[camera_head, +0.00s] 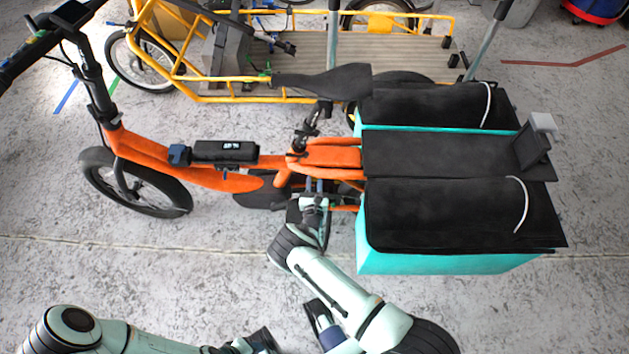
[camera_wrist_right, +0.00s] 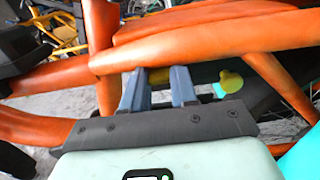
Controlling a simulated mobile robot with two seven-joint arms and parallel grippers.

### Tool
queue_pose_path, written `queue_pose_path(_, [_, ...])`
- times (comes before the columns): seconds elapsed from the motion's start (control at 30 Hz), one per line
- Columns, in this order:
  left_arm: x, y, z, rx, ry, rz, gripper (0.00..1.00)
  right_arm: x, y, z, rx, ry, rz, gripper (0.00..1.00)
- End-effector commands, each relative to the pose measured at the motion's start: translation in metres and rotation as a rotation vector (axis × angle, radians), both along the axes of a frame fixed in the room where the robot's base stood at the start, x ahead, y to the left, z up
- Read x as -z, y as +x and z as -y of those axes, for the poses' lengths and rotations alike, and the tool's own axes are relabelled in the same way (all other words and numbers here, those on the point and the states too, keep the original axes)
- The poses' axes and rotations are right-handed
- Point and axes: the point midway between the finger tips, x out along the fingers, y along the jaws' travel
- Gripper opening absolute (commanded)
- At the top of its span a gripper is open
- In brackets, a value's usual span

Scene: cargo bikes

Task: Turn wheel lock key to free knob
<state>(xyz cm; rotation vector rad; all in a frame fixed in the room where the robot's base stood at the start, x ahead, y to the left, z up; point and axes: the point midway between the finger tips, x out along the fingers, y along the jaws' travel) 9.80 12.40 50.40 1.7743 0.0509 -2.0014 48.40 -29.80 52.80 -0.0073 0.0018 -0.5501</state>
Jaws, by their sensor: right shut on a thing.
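The orange cargo bike (camera_head: 225,180) stands across the middle of the head view, with its rear frame above my right gripper (camera_head: 316,192). The right wrist view shows my right gripper (camera_wrist_right: 160,88) with its blue fingers a small gap apart under the orange tubes (camera_wrist_right: 200,45). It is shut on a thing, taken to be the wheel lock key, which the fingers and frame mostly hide. A yellow-green round piece (camera_wrist_right: 231,81) shows just right of the fingers, with a small cyan piece beside it. My left arm is at the bottom left; its fingertips cannot be made out.
Cyan boxes (camera_head: 440,262) with black covers flank the bike's rear, close right of my right gripper. A black saddle (camera_head: 325,82) is above it. A yellow cargo bike (camera_head: 235,98) stands behind. The concrete floor at the front left is clear.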

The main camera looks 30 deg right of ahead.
Motion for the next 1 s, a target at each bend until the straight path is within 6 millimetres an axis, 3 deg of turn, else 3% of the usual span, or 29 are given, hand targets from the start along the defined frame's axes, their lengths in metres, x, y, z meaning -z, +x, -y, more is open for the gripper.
queue_pose_path(0.53, [-0.0002, -0.0003, 0.0, 0.0, 0.0, -0.001, 0.43, 0.0018, -0.0012, -0.0005, 0.001, 0.023, 0.009, 0.0])
queue_pose_path(0.57, [-0.0002, -0.0003, 0.0, 0.0, 0.0, -0.001, 0.43, 0.0018, -0.0012, -0.0005, 0.001, 0.023, 0.009, 0.34])
queue_pose_path(0.6, [-0.0003, -0.0002, 0.0001, 0.0, 0.0, -0.001, 0.43, 0.0017, -0.0011, -0.0004, 0.001, 0.023, 0.009, 0.47])
queue_pose_path(0.63, [-0.0003, -0.0002, 0.0001, 0.0, 0.0, -0.001, 0.43, 0.0016, -0.0011, -0.0004, 0.001, 0.022, 0.01, 0.53])
queue_pose_path(1.0, [-0.0014, -0.0003, 0.0001, 0.0, 0.0, -0.001, 0.43, 0.0006, -0.0041, -0.0034, -0.001, 0.021, 0.01, 0.53])
